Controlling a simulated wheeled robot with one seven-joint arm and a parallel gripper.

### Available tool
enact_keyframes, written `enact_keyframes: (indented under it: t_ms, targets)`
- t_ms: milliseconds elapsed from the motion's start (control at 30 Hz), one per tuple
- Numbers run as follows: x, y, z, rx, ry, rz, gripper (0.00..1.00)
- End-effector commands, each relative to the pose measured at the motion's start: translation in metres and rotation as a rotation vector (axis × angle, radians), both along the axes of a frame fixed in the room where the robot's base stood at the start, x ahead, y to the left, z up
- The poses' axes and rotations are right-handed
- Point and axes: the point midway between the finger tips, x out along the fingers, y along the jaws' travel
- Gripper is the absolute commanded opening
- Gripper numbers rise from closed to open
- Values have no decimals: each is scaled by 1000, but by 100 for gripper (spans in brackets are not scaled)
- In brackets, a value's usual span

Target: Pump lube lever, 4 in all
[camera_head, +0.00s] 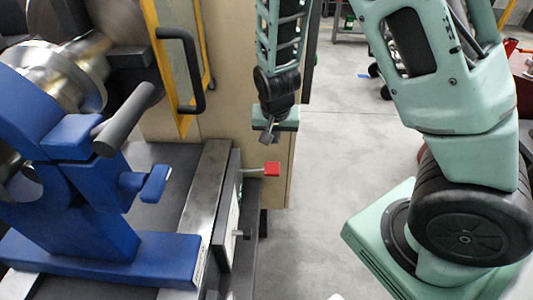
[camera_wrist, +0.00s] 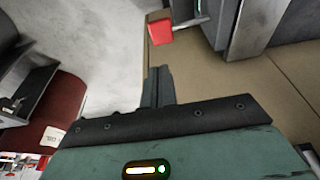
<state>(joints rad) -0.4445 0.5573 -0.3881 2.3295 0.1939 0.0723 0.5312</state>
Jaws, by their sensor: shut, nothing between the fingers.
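The lube lever appears to be the thin metal rod with a red block-shaped handle (camera_head: 272,168), sticking out to the right from the side of the machine. My gripper (camera_head: 267,135) points down a little above the red handle and appears apart from it. In the wrist view, the red handle (camera_wrist: 160,31) is beyond the closed fingertips (camera_wrist: 160,72), with its rod running right toward the machine. My gripper is shut with nothing between the fingers. The handle is not hidden in either view.
The machine's blue tailstock (camera_head: 80,210) with a grey cylinder stands at left. A yellow-framed door with a black handle (camera_head: 188,70) is behind it. A small metal knob (camera_head: 240,234) sticks out below the lever. Clear grey floor (camera_head: 335,170) lies to the right.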

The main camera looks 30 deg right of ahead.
Motion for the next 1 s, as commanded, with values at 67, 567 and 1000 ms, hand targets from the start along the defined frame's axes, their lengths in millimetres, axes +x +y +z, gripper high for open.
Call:
enact_keyframes:
  t_ms: [67, 567, 1000]
  targets:
    - [0, -1, 0, -1, -1, -2, 0]
    - [2, -3, -7, -3, -1, -4, 0]
    - [18, -15, -78, -2, 4, -3, 0]
